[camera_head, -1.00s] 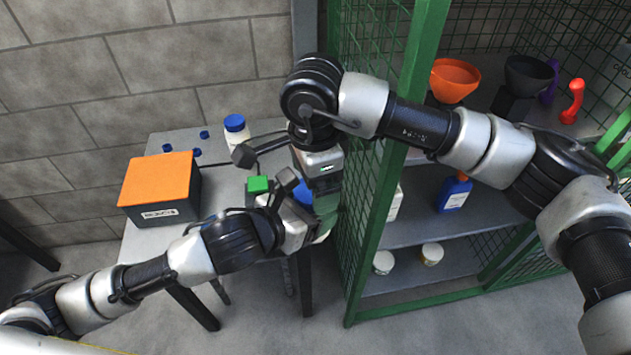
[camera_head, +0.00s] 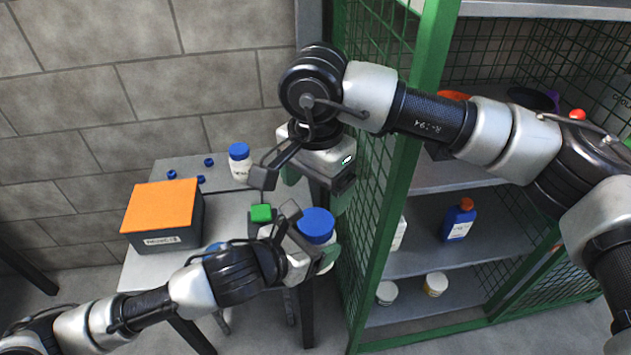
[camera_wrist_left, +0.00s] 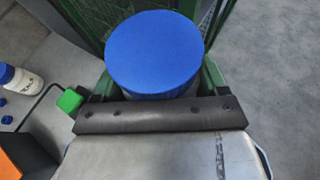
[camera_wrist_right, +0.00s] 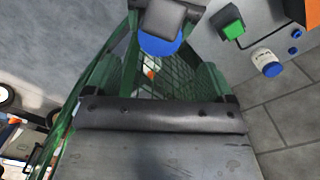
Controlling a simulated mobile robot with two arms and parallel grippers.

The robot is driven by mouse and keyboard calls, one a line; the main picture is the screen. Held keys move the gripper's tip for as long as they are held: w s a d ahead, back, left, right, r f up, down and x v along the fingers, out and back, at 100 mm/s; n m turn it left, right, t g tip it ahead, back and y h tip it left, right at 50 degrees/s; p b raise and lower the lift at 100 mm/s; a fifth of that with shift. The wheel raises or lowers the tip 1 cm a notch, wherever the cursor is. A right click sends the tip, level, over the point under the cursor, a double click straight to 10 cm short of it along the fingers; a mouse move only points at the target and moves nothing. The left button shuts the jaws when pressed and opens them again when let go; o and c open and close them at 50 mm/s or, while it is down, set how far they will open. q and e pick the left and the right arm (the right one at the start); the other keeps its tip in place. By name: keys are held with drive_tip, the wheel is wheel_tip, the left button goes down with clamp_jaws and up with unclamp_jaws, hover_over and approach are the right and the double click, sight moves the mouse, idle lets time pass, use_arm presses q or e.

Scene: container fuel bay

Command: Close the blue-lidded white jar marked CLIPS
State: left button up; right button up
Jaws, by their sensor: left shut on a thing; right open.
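A blue lid (camera_head: 316,222) sits on top of a white jar (camera_head: 327,264), held off the table's right edge. My left gripper (camera_head: 312,256) is shut around the jar's body below the lid. The left wrist view shows the lid (camera_wrist_left: 154,50) from above, between the two fingers. How tight the lid is and the jar's marking cannot be told. My right gripper (camera_head: 303,186) is open and empty, just above the lid and apart from it. In the right wrist view the lid (camera_wrist_right: 160,44) is partly hidden by a grey block. A second blue-lidded white jar (camera_head: 240,164) stands on the table.
The grey table (camera_head: 228,208) carries an orange-topped box (camera_head: 163,210), a green button (camera_head: 261,212) and several small blue caps (camera_head: 209,162). A green mesh cage (camera_head: 395,200) stands close on the right, with a blue bottle (camera_head: 459,222) and small jars on its shelves.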

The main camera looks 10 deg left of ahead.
sight(315, 221)
drive_tip(key=shift+r+n, duration=0.2)
drive_tip(key=shift+n, duration=0.2)
drive_tip(key=shift+f, duration=4)
drive_tip(key=c, duration=0.9)
drive_tip(key=shift+m, duration=1.7)
drive_tip(key=shift+c, duration=0.2)
drive_tip(key=o, duration=1)
